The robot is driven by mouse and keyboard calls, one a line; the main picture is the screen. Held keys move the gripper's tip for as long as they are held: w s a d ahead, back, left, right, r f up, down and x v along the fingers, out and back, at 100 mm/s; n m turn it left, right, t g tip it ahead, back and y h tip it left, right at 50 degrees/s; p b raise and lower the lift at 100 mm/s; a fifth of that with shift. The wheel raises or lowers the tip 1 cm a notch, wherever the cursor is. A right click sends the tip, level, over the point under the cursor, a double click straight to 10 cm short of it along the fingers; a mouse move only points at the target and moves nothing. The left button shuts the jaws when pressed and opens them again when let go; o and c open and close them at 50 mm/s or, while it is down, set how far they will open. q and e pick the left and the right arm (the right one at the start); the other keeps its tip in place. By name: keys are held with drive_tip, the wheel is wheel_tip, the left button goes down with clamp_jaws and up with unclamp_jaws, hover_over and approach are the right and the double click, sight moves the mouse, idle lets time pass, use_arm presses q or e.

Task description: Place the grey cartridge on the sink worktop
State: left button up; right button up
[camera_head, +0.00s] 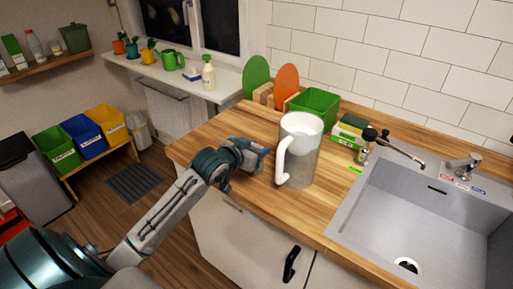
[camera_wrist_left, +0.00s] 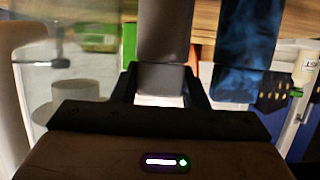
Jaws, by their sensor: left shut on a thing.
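My left gripper (camera_head: 262,158) is over the front left part of the wooden worktop (camera_head: 225,127), just left of a large pitcher. In the left wrist view it is shut on a grey block (camera_wrist_left: 161,78), which I take to be the grey cartridge; it shows blurred between the dark fingers. In the head view the cartridge cannot be told apart from the gripper. Whether it touches the wood I cannot tell. The worktop runs from the left end to the grey sink (camera_head: 345,232). My right gripper is not in view.
The translucent pitcher (camera_head: 303,165) with a white handle stands close to the gripper. Behind are a green board (camera_head: 256,76), an orange board (camera_head: 286,83) and a green bin (camera_head: 316,104). A sponge box (camera_head: 347,135) is near the sink. The worktop's front left corner is bare.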

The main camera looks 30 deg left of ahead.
use_arm(q)
drive_tip(key=shift+w+f, duration=0.1)
drive_tip(key=o, duration=0.8)
drive_tip(key=shift+c, duration=0.2)
drive_tip(key=d+v, duration=0.1)
drive_tip(key=v, duration=1.1)
drive_tip(key=shift+a, duration=0.4)
